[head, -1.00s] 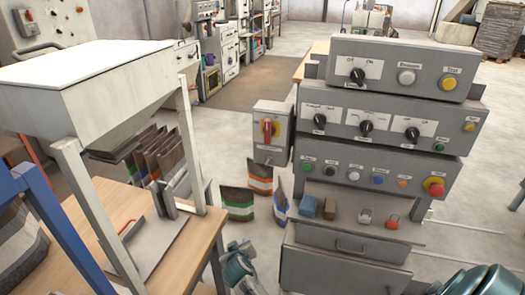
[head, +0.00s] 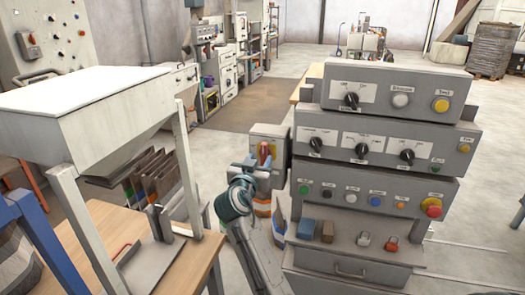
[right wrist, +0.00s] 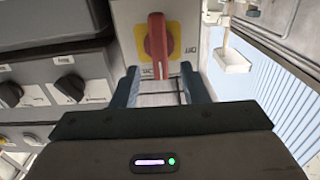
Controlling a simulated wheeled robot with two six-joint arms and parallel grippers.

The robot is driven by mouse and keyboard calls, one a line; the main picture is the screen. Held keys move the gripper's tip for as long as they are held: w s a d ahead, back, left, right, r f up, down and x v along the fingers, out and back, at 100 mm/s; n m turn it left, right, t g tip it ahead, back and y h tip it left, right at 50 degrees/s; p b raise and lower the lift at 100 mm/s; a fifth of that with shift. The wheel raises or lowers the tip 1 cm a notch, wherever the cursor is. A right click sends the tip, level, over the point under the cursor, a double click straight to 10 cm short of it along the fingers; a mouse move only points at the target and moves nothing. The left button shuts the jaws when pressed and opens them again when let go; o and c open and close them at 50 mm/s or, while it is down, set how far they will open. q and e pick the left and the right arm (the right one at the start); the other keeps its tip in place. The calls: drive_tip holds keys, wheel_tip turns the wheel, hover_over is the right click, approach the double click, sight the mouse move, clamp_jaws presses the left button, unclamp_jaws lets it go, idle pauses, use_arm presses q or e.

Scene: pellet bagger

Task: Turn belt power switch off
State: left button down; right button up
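The belt power switch appears to be the red rotary handle on a yellow plate, on a small grey box left of the control console. In the head view the red handle (head: 264,150) is partly hidden by my right gripper (head: 255,164), which is right in front of it. In the right wrist view the red handle (right wrist: 157,42) stands upright on the yellow plate (right wrist: 176,42); one marking at its right reads OFF, turned over. My right gripper (right wrist: 159,80) is open, its fingers either side of the handle's lower end. Contact cannot be told. My left gripper is not in view.
The grey console (head: 385,140) with several black knobs and buttons stands close to the switch's right. A white hopper (head: 85,110) on a frame over a wooden table (head: 95,225) stands at the left. Small blocks and padlocks lie on the console's lower shelf (head: 350,226).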

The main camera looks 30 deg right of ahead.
sight(263, 154)
drive_tip(key=p+x, duration=0.1)
drive_tip(key=x, duration=0.3)
drive_tip(key=c, duration=0.6)
drive_tip(key=shift+c, duration=0.2)
